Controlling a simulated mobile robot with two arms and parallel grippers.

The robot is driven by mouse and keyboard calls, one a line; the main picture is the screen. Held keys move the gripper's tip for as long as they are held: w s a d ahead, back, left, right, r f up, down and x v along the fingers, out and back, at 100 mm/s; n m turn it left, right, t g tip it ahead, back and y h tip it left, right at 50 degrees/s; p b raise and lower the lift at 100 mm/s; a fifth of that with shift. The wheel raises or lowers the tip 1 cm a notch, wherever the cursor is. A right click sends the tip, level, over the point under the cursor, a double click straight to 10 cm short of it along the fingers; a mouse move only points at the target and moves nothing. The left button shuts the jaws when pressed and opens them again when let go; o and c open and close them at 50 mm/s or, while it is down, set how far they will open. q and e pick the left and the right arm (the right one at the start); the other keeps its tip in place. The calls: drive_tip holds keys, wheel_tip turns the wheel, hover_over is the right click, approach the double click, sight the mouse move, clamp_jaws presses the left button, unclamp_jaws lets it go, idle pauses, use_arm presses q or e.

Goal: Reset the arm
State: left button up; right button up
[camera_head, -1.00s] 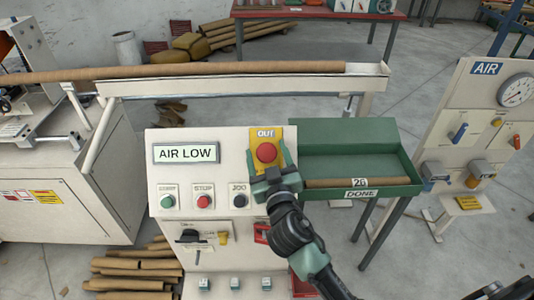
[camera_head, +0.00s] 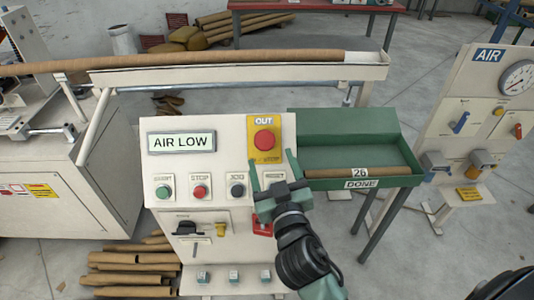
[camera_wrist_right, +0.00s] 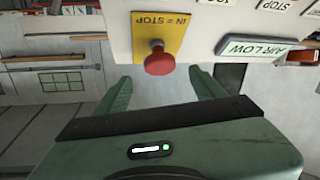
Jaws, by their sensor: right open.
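My right gripper (camera_head: 276,172) is open and empty in front of the control panel (camera_head: 222,170), just below the red mushroom button (camera_head: 264,141) on its yellow plate marked OUT. In the right wrist view the red button (camera_wrist_right: 159,60) stands ahead, between and beyond the two open fingers (camera_wrist_right: 160,92), apart from them. The display (camera_head: 181,142) reads AIR LOW. Below it are a green start button (camera_head: 163,191), a red stop button (camera_head: 199,191) and a dark jog button (camera_head: 237,190). The reset control is largely hidden behind my gripper. My left gripper is not in view.
The green DONE tray (camera_head: 345,153) with a cardboard tube (camera_head: 335,173) stands right of the panel. The air board (camera_head: 468,120) with gauge (camera_head: 517,78) and valves is at far right. A long tube (camera_head: 180,62) lies on the rail behind. Tubes (camera_head: 130,268) lie on the floor.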

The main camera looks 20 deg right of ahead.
drive_tip(key=s+d+f+m+g, duration=0.1)
drive_tip(key=s+d+f+g, duration=0.3)
drive_tip(key=f, duration=0.3)
drive_tip(key=s+d+f+g, duration=0.2)
drive_tip(key=s+f+g, duration=0.2)
drive_tip(key=s+f, duration=0.25)
drive_tip(key=s+a+f+n+g+y, duration=0.1)
drive_tip(key=s+f+g, duration=0.2)
drive_tip(key=s, duration=0.4)
drive_tip(key=s+a+f+n+g+y, duration=0.1)
drive_tip(key=s+f+g, duration=0.3)
drive_tip(key=s, duration=0.2)
wheel_tip(320, 180, down, 25)
drive_tip(key=s, duration=0.1)
drive_tip(key=s+d+f+g, duration=0.2)
drive_tip(key=s+d+f, duration=0.1)
drive_tip(key=s+f, duration=1.4)
drive_tip(key=shift+d, duration=0.15)
